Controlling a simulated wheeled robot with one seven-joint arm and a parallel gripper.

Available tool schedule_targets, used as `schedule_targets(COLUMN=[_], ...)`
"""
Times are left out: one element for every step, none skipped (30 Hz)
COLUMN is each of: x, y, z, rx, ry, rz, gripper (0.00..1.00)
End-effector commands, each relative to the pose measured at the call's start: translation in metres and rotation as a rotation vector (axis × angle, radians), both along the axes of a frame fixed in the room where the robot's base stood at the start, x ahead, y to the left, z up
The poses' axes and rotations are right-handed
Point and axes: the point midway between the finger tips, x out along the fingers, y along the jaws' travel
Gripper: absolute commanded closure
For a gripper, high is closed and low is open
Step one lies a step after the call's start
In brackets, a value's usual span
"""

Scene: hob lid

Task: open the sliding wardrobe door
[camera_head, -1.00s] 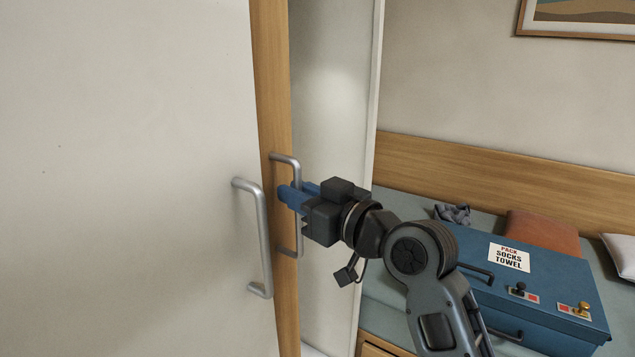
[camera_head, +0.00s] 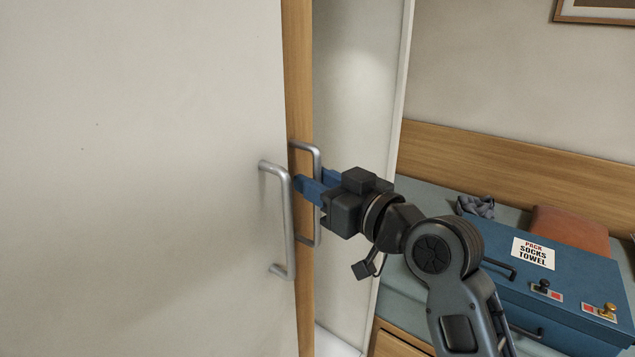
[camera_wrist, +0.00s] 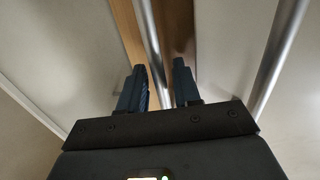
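The wardrobe has a white door panel (camera_head: 140,180) on the left with a grey bar handle (camera_head: 289,225). Just behind its edge stands a wooden door edge (camera_head: 305,310) with a second grey bar handle (camera_head: 317,215). To the right of that is an opening with a pale interior (camera_head: 360,90). My gripper (camera_head: 312,185), with blue fingers, is at the second handle. In the wrist view the handle bar (camera_wrist: 151,45) passes between my fingers (camera_wrist: 160,85), nearer the left one, with a gap to the right one. The other handle (camera_wrist: 280,55) is clear on the right.
A blue case (camera_head: 570,270) with a "PACK SOCKS TOWEL" label lies on the bed, right of my arm. A brown cushion (camera_head: 572,228) and a grey cloth (camera_head: 477,207) lie behind it. A wooden headboard (camera_head: 500,170) runs along the wall.

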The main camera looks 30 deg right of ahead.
Motion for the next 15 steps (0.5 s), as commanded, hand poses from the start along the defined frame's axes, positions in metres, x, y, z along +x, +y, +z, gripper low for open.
schedule_targets(x=[-0.004, -0.007, -0.012, -0.017, -0.022, -0.029, -0.034, -0.039, -0.046, -0.050, -0.054, -0.059, -0.063, -0.066, -0.069], y=[-0.001, -0.001, -0.002, -0.003, -0.003, -0.005, -0.006, -0.006, -0.007, -0.008, -0.008, -0.009, -0.010, -0.010, -0.011], z=[-0.001, -0.001, -0.002, -0.002, -0.002, -0.003, -0.002, -0.003, -0.003, -0.003, -0.002, -0.002, -0.003, -0.002, -0.002], rx=[0.001, 0.001, 0.001, 0.000, 0.000, 0.000, 0.001, 0.001, 0.001, 0.001, 0.001, 0.001, 0.001, 0.000, 0.000], ry=[0.000, 0.000, -0.001, -0.001, 0.000, 0.000, -0.001, 0.000, 0.001, 0.000, -0.001, 0.000, 0.001, 0.001, 0.000], rz=[-0.001, -0.001, -0.001, -0.002, -0.002, -0.002, -0.002, -0.002, -0.002, -0.002, -0.002, -0.002, -0.001, -0.001, -0.001], gripper=[0.68, 0.68, 0.68, 0.68, 0.68, 0.68, 0.68, 0.68, 0.68, 0.68, 0.68, 0.68, 0.68, 0.68, 0.68])
